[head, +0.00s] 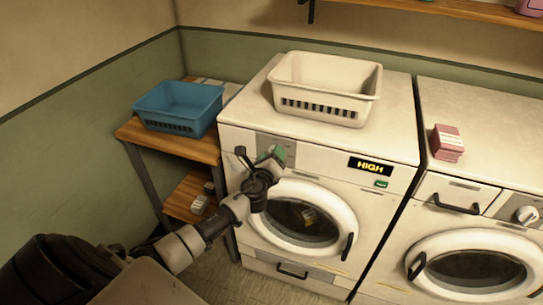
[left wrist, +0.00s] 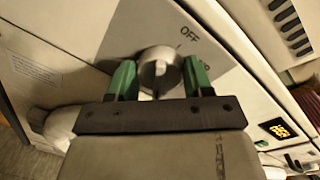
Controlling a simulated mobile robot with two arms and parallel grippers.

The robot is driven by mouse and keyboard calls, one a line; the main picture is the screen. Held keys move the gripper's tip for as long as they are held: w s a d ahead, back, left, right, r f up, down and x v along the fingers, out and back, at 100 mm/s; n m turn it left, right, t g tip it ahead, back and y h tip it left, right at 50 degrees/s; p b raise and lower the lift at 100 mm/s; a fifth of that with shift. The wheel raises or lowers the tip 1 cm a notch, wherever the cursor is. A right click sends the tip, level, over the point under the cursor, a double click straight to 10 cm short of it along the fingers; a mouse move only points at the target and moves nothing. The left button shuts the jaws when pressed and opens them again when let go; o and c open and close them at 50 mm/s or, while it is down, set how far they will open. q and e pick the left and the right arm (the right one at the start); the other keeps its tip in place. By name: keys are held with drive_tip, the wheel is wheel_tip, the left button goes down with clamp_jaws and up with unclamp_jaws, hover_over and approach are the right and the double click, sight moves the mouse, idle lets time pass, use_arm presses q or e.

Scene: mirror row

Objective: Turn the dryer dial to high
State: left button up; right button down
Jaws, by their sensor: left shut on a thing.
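The dryer (head: 315,150) is the left of two white front-loading machines. Its black display (head: 370,166) reads HIGH in yellow letters. My left gripper (head: 270,157) is at the grey control panel on the dryer's upper left front and hides the dial in the head view. In the left wrist view the round metallic dial (left wrist: 159,68) sits between the green fingertips of my left gripper (left wrist: 160,78), which is shut on it. My right gripper is not in view.
A white basket (head: 325,82) stands on the dryer and a blue basket (head: 180,103) on the wooden shelf unit at the left. A pink box (head: 447,141) stands on the right machine. A green button (head: 381,184) sits below the display.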

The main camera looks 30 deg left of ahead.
use_arm(q)
drive_tip(key=shift+f, duration=0.1)
idle(0.4)
drive_tip(key=o, duration=0.9)
drive_tip(key=b+v, duration=0.1)
drive_tip(key=v, duration=1)
drive_tip(key=shift+w, duration=0.1)
